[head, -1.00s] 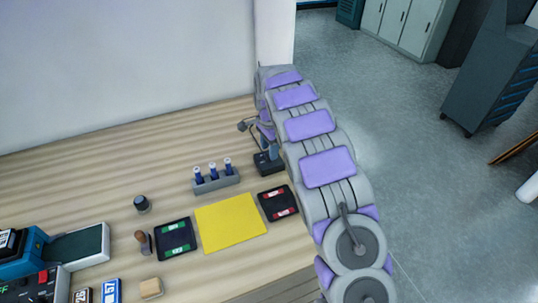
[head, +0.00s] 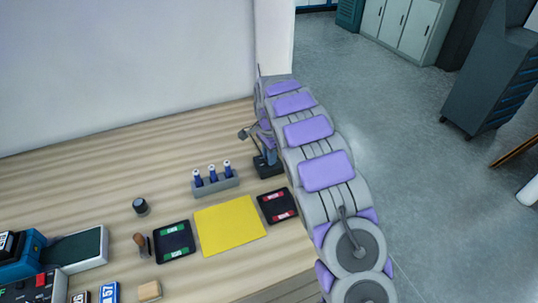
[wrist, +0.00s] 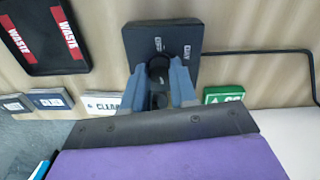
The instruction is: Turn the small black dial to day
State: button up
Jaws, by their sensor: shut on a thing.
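A small black dial (wrist: 159,68) sits on a black box (wrist: 137,37) in the wrist view. Two small white labels show on the box; one appears to read DAY (wrist: 187,50), the other is too small to read surely. My gripper (wrist: 161,70) has its two blue-grey fingers on either side of the dial, shut on it. In the head view the black box (head: 266,169) stands near the table's right edge, with my gripper (head: 265,153) at its top. The dial is hidden there, and I cannot tell where it points.
A black tray with red WASTE labels (wrist: 73,50) lies beside the box. A yellow mat (head: 230,226), a rack of blue bottles (head: 215,184) and a green-labelled tray (head: 174,241) are further left. Small labelled blocks, one reading CLEAN (wrist: 101,106), and a green one (wrist: 223,94) show near my gripper.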

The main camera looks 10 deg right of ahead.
grip_shut()
jog(key=shift+r, duration=0.1)
jog(key=n+p, duration=0.3)
jog(key=p, duration=0.1)
jog(key=shift+r, duration=0.15)
jog(key=n+p, duration=0.4)
jog(key=n, duration=0.2)
jog(key=shift+n, duration=0.4)
jog(key=n+p, duration=0.2)
jog(key=n, duration=0.2)
jog(key=shift+n+p, duration=0.3)
jog(key=shift+p, duration=0.05)
jog(key=n+p, duration=0.2)
jog(key=n, duration=0.3)
jog(key=shift+f, duration=0.2)
jog(key=shift+n, duration=0.3)
